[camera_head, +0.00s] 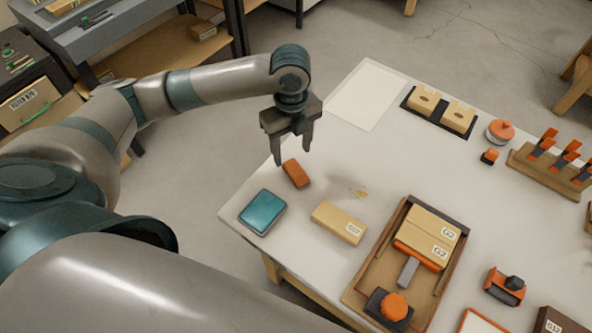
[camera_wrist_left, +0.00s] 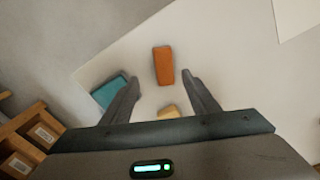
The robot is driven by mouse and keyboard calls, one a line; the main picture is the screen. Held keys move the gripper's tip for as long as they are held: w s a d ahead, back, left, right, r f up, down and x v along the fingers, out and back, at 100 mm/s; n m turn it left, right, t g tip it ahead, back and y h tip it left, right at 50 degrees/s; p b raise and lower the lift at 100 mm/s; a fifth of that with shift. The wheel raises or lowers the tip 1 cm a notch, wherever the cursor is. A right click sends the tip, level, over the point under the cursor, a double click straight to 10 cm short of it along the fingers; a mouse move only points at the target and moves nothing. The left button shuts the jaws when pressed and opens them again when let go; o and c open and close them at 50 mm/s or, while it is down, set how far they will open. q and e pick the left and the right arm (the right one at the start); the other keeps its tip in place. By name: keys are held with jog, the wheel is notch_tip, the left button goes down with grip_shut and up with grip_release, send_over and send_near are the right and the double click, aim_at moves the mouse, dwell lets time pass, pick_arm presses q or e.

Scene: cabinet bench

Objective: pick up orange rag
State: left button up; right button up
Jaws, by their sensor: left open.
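The orange rag (camera_head: 296,174) looks like a small folded brown-orange block lying on the white table near its left edge. In the left wrist view the orange rag (camera_wrist_left: 163,65) lies beyond the fingertips, roughly in line with the gap between them. My left gripper (camera_head: 292,158) is open and empty, pointing down above the table close to the rag. Its two fingers also show in the left wrist view (camera_wrist_left: 160,80), apart from the rag. My right gripper is not in view.
A teal folded cloth or pad (camera_head: 262,212) and a tan box (camera_head: 339,223) lie near the rag. A brown tray (camera_head: 365,275) with boxes and a tool stands to the right. A white sheet (camera_head: 366,95) lies behind. The table's left edge is close.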

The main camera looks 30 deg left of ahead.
aim_at(296, 170)
pick_arm(q)
jog(key=shift+f, duration=1.6)
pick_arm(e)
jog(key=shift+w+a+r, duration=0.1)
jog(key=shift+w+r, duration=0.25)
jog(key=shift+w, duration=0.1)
pick_arm(q)
jog(key=shift+d+f+p, duration=0.25)
jog(key=shift+f+p, duration=0.3)
jog(key=f, duration=0.1)
jog(key=f+p, duration=0.1)
jog(key=f, duration=0.1)
jog(key=shift+w+d, duration=0.2)
jog(key=shift+f, duration=0.55)
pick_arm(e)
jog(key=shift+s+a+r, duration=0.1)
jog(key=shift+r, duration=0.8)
pick_arm(q)
jog(key=c, duration=1.2)
jog(key=shift+r, duration=0.15)
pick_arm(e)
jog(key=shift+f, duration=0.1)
